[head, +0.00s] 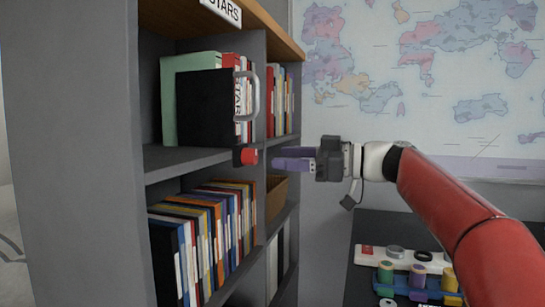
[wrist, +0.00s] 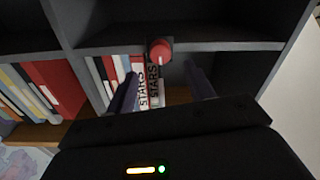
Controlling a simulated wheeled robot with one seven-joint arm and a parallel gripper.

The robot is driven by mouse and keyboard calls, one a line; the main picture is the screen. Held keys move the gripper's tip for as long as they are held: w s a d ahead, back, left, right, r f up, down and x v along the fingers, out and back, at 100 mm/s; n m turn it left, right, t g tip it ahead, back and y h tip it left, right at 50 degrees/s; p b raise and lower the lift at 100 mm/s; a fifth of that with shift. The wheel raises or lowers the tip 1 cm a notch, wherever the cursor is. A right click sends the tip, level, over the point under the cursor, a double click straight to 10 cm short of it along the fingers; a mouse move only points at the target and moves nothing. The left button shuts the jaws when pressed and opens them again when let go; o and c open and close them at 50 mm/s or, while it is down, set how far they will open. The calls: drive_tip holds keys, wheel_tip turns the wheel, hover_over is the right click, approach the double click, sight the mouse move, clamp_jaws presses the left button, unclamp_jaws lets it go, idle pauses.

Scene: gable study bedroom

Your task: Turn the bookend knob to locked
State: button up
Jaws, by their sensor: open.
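The red knob (head: 246,156) sits on the front edge of the middle shelf, below the black bookend (head: 203,108). A grey handle (head: 253,97) shows beside the bookend. In the wrist view the round red knob (wrist: 160,50) appears beyond and between my fingers, with a pale line running from it. I cannot read a locked or unlocked mark. My gripper (head: 278,158) is level with the knob, to its right, with its fingers pointing at it and a small gap between. In the wrist view my gripper (wrist: 162,88) is open and empty, one finger on each side.
The grey bookcase (head: 85,150) holds several books (head: 205,235) below and more beside the bookend. A dark desk (head: 365,235) at lower right carries a rack of coloured jars (head: 420,283) and a white strip (head: 405,259). A map (head: 440,85) covers the wall.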

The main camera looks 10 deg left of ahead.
sight(256, 156)
drive_tip(key=a+p, duration=0.1)
drive_tip(key=a, duration=0.5)
drive_tip(key=shift+w, duration=0.1)
drive_tip(key=c, duration=1)
drive_tip(key=shift+o, duration=0.2)
